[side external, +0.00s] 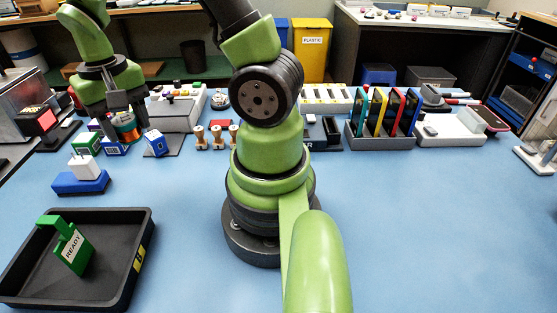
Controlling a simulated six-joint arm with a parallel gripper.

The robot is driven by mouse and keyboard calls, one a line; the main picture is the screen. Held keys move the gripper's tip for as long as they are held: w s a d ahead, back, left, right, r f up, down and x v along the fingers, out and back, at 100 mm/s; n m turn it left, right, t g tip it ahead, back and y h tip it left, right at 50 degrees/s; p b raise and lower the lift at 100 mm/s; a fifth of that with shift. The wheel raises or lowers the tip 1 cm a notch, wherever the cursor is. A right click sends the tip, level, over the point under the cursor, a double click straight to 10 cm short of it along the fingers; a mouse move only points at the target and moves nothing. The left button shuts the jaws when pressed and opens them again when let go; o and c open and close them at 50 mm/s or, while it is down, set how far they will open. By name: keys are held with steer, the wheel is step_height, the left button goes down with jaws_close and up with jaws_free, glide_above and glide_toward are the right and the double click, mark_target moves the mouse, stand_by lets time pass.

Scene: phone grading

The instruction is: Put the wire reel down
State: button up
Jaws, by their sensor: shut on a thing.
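My gripper (122,112) points down at the upper left of the side view. It is shut on the wire reel (126,129), a small spool with an orange and teal side. The reel is low, just above or at the height of the small blocks around it. I cannot tell whether it touches the table or a block under it. The gripper's fingers hide part of the reel.
Close by are a green block (86,144), a blue block (115,149) and a blue cube (156,143). Wooden-handled stamps (216,137) stand to the right. A black tray (122,285) with a green READY sign (72,247) is in front. The blue table (430,230) is clear at right.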

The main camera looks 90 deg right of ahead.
steer(key=s+d+f+m, duration=0.3)
steer(key=s+d+m, duration=0.2)
steer(key=s+m, duration=0.5)
steer(key=s+d+f+m, duration=0.2)
steer(key=s+d+m, duration=0.35)
steer(key=m, duration=0.95)
steer(key=shift+s+a+f, duration=0.1)
steer(key=shift+s+f, duration=0.05)
steer(key=shift+f, duration=2.25)
steer(key=shift+s+a+f, duration=0.1)
steer(key=shift+f, duration=2.25)
steer(key=o, duration=0.6)
steer(key=shift+f, duration=0.1)
